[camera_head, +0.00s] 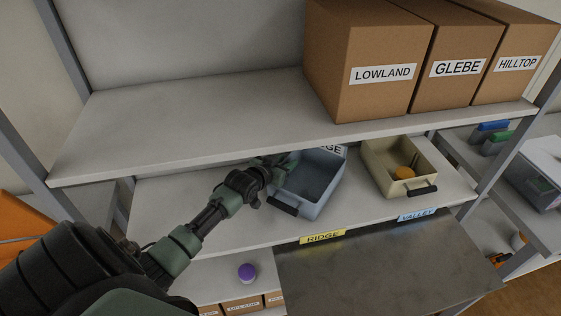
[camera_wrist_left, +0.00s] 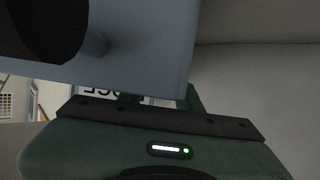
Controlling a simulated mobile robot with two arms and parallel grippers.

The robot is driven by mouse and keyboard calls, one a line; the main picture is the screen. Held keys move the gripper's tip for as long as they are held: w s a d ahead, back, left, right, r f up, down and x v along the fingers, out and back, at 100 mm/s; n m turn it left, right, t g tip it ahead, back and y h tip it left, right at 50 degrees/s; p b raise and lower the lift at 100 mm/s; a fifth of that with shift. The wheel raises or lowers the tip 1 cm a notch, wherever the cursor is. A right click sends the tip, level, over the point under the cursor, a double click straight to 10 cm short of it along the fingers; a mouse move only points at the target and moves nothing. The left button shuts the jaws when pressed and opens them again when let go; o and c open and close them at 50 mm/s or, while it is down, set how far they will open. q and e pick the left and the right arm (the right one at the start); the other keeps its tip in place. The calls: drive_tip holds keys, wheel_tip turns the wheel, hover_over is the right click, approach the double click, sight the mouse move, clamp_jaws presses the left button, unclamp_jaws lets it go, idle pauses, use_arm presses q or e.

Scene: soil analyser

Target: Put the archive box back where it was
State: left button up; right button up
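Three brown archive boxes stand side by side at the right of the upper shelf in the head view: LOWLAND (camera_head: 375,95), GLEBE (camera_head: 455,85) and HILLTOP (camera_head: 515,75). On the shelf below is a blue-grey open bin (camera_head: 318,182) with a black handle. A white label ending in "GE" (camera_head: 329,150) shows behind it, partly hidden. My left gripper (camera_head: 283,165) is at the bin's left rear side, under the upper shelf. In the left wrist view the bin wall (camera_wrist_left: 145,45) fills the near view and hides most of the fingers. My right gripper is out of view.
The upper shelf (camera_head: 180,125) is bare left of LOWLAND. A beige bin (camera_head: 378,158) holding an orange round object (camera_head: 404,173) stands right of the blue-grey bin. Yellow RIDGE (camera_head: 322,237) and blue VALLEY (camera_head: 417,215) tags mark the shelf edge. The upper shelf overhangs my gripper.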

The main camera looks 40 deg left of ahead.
use_arm(q)
drive_tip(key=v, duration=1.2)
